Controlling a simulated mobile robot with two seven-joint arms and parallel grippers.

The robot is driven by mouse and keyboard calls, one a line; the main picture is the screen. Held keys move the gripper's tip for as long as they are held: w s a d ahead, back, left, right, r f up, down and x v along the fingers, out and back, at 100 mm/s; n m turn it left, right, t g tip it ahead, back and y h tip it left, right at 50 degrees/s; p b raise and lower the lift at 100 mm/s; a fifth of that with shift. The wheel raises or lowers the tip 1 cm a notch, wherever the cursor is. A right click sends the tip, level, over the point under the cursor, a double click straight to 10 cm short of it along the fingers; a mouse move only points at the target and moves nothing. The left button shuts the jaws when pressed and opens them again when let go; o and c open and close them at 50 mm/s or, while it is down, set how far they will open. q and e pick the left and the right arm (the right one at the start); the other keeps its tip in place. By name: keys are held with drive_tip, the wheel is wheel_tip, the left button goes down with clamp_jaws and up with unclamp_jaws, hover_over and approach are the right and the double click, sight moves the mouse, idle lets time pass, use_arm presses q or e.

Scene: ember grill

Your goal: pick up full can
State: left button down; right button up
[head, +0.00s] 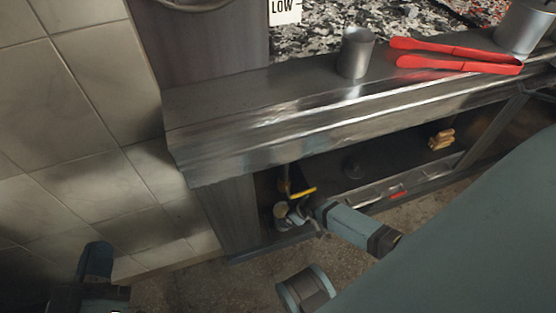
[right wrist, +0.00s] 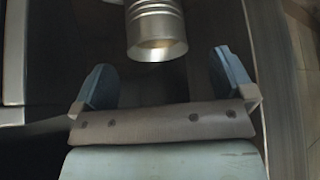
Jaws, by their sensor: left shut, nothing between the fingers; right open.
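A silver ribbed can (right wrist: 155,30) shows at the top middle of the right wrist view, cut by the top edge. Its near end is brownish. My right gripper (right wrist: 165,75) is open, with a blue finger on each side below the can. The can lies beyond the fingertips, with nothing held. In the head view my right arm reaches into the dark shelf under the counter. There the gripper and can are small and partly hidden. My left gripper (head: 97,250) is shut and empty at the lower left, far from the shelf. I cannot tell whether the can is full.
A plain grey metal cup (head: 355,53) stands on the metal counter (head: 225,105), beside red tongs (head: 455,56) and a bucket (head: 523,28). A yellow-edged item (head: 303,193) and tan pieces (head: 441,139) are on the lower shelf. Tiled wall (head: 75,120) bounds the left.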

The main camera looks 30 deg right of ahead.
drive_tip(key=b+x, duration=0.1)
drive_tip(key=x, duration=0.1)
drive_tip(key=b+x, duration=0.1)
drive_tip(key=x, duration=0.1)
drive_tip(key=b+x, duration=0.2)
drive_tip(key=shift+d+f, duration=0.25)
drive_tip(key=shift+f, duration=0.1)
use_arm(q)
wheel_tip(320, 180, down, 6)
drive_tip(key=g, duration=0.2)
drive_tip(key=shift+d+f+m+g, duration=0.2)
drive_tip(key=shift+d+m+g, duration=0.1)
drive_tip(key=shift+m, duration=0.1)
drive_tip(key=shift+s, duration=0.1)
use_arm(e)
drive_tip(key=shift+r, duration=0.1)
drive_tip(key=c, duration=1.5)
use_arm(q)
drive_tip(key=shift+r, duration=0.1)
use_arm(e)
drive_tip(key=shift+r, duration=0.1)
